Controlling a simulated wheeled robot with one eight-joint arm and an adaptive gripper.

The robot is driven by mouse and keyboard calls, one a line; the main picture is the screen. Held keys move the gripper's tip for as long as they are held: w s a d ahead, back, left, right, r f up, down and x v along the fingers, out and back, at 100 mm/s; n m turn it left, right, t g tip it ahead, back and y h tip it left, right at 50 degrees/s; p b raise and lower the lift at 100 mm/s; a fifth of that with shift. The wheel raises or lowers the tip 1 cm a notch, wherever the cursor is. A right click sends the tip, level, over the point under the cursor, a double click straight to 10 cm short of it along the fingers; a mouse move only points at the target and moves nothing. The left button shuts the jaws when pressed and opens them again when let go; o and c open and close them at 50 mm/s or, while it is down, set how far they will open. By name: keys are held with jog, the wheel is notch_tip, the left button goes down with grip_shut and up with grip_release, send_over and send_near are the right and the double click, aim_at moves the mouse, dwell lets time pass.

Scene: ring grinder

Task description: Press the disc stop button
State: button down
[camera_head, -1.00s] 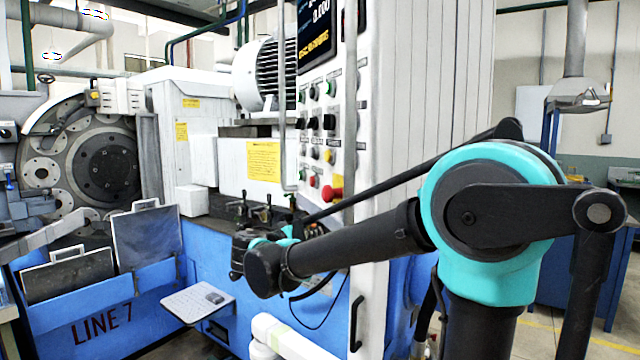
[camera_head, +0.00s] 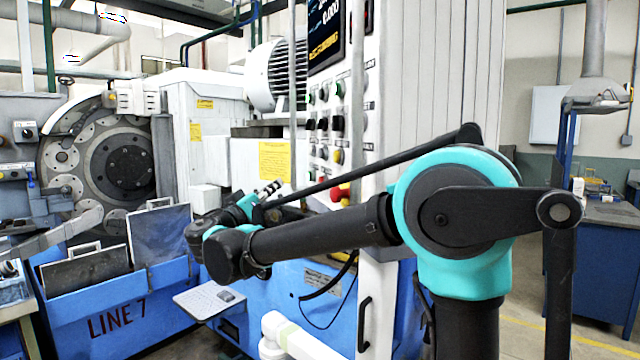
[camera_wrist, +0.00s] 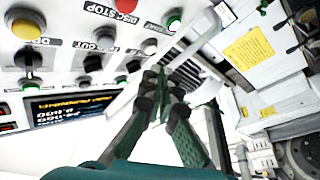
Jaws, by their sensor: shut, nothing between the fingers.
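The control panel (camera_head: 350,120) faces my gripper. In the wrist view a "DISC STOP" label (camera_wrist: 106,10) sits at the top edge, touching a red button (camera_wrist: 127,5) that is partly cut off by the frame. A lit green button (camera_wrist: 174,21) is to its right. My gripper (camera_wrist: 161,78) is shut and empty, its fingertips below these buttons in the picture and apart from them. In the head view my gripper (camera_head: 270,189) is left of the panel's lower part. I cannot pick out the disc stop button surely there.
A yellow button (camera_wrist: 26,24) and black knobs (camera_wrist: 29,60) share the panel. A red mushroom knob (camera_head: 342,192) stands out low on the panel. A vertical grey pipe (camera_head: 292,100) runs along the panel's left side. The machine's blue base (camera_head: 280,300) lies below.

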jog(key=w+d, duration=0.3)
jog(key=d, duration=0.5)
jog(key=shift+d, duration=0.15)
dwell(1.5)
jog(key=shift+w+d, duration=0.1)
jog(key=shift+d, duration=0.3)
jog(key=shift+w+d, duration=0.15)
jog(key=shift+d, duration=0.4)
dwell(0.7)
dwell(0.3)
jog(key=shift+s+a, duration=0.3)
jog(key=shift+a, duration=0.6)
jog(key=a, duration=0.1)
jog(key=s+a, duration=0.1)
jog(key=a, duration=0.2)
jog(key=shift+s+a, duration=0.35)
jog(key=shift+a, duration=0.05)
